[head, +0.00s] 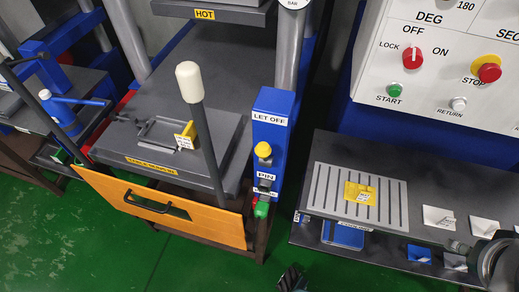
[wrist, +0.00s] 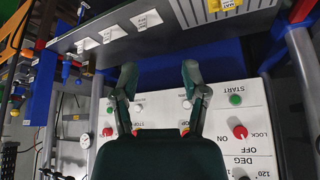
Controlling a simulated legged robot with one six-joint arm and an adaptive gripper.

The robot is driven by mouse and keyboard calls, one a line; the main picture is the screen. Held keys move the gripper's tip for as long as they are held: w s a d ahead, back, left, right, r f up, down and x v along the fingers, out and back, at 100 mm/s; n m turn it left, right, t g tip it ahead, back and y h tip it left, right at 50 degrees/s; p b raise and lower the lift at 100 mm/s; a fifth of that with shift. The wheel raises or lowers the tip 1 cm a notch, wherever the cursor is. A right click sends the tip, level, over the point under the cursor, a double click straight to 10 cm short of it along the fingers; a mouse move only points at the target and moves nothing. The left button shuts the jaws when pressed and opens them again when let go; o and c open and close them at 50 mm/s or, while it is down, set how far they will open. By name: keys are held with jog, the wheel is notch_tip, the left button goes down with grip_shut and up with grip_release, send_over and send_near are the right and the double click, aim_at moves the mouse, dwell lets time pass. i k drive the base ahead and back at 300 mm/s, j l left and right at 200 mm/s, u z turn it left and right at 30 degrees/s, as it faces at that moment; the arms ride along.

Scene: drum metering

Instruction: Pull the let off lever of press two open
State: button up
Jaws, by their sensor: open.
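A press (head: 190,165) stands in the middle of the head view. Its long dark lever (head: 205,140) with a cream knob (head: 188,82) stands nearly upright, leaning slightly, in front of the bed. A blue post (head: 270,130) labelled LET OFF is just right of it, with a yellow knob (head: 263,150) and a green piece lower down. I cannot read a press number, nor tell for sure that this lever is the let-off one. My gripper (wrist: 159,70) is open and empty in the wrist view, facing a white control panel, apart from the lever. Its fingers are not clearly seen in the head view.
A control panel (head: 440,60) with red, green and white buttons is at upper right. Below it, a dark table (head: 320,165) carries a slotted plate and white cards. An orange drawer front (head: 160,210) juts from the press. Green floor (head: 120,250) is clear in front.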

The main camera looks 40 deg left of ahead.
aim_at(263, 150)
jog(key=u, duration=1.95)
